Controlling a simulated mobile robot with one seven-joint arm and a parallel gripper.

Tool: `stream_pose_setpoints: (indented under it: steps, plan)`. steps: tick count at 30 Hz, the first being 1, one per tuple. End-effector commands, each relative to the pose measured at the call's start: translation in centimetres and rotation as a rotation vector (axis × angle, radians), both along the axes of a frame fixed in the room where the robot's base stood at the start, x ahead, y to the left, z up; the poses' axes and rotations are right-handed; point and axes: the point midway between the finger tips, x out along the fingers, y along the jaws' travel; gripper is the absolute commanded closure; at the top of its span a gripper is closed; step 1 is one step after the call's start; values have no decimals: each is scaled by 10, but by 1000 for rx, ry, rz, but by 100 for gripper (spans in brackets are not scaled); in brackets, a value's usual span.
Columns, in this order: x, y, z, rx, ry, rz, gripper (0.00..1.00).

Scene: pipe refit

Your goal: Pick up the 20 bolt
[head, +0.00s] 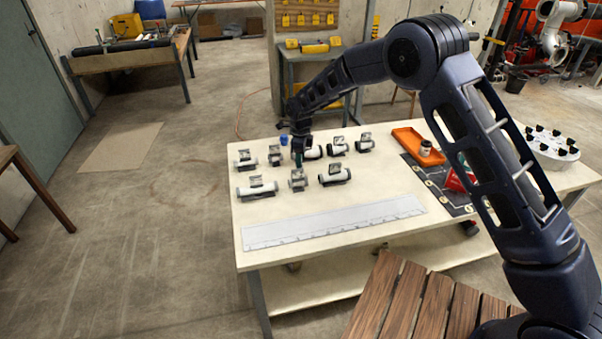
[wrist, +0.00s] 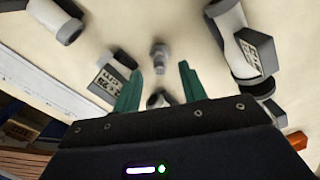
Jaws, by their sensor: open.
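My gripper (head: 299,158) hangs over the back left part of the pale table (head: 385,232), among the white pipe pieces. In the wrist view its two green fingers (wrist: 160,70) are apart with nothing gripped. A small grey and white piece (wrist: 158,55) shows just beyond the fingertips, roughly between them. A dark-ended piece (wrist: 158,98) shows lower down between the fingers, partly hidden by the gripper body. I cannot read a 20 on any piece, so I cannot tell which is the 20 bolt.
White pipe pieces with tags stand close around, such as one at front left (head: 257,187) and one at the back (head: 364,143). A long pale ruler strip (head: 335,222) lies in front. An orange tray (head: 405,137) and a round white tray (head: 550,153) are at right.

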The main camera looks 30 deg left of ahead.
Motion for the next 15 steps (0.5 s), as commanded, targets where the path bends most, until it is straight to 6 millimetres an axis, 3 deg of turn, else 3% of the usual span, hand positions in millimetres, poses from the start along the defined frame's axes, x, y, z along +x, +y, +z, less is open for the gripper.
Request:
stream_pose_setpoints:
  steps: [15]
  plan:
    - [0,-1,-51,0,0,0,58]
